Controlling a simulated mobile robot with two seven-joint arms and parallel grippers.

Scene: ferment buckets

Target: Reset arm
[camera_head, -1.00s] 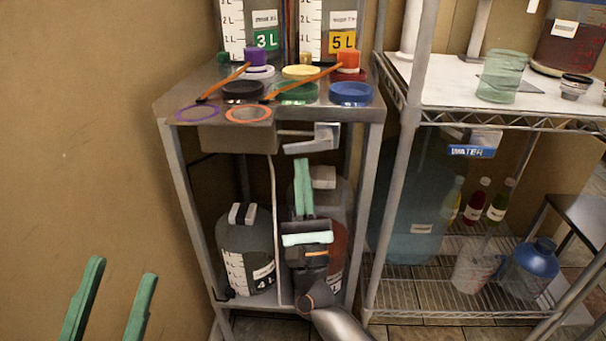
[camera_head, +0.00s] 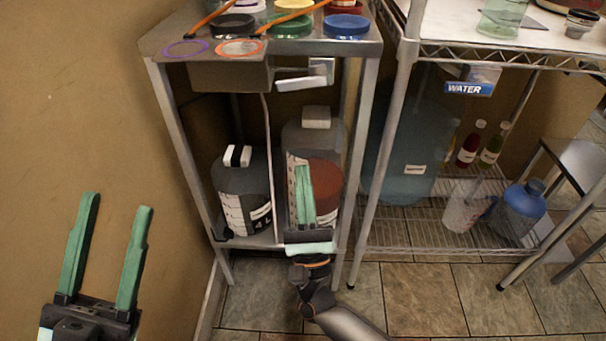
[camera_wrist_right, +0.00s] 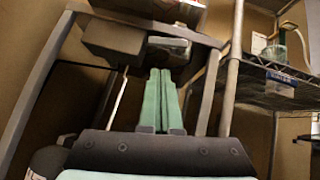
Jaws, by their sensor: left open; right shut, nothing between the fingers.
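My left gripper (camera_head: 114,208) is at the lower left of the head view, in front of the bare wall. Its two green fingers stand apart, with nothing between them. My right gripper (camera_head: 303,172) is low in front of the steel cabinet (camera_head: 172,125), with its green fingers together and empty. In the head view it overlaps the grey jug with the red patch (camera_head: 324,180); I cannot tell whether it touches it. The right wrist view shows the shut fingers (camera_wrist_right: 160,75) pointing at the underside of the cabinet top, near the grey lever (camera_wrist_right: 168,45).
A second jug (camera_head: 243,180) stands left on the cabinet's lower shelf. Lids, including a blue one (camera_head: 346,26), and orange sticks lie on top. A wire rack (camera_head: 480,245) on the right holds a large water container (camera_head: 405,150), bottles and a blue jug (camera_head: 520,210). Tiled floor (camera_head: 420,295) is clear in front.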

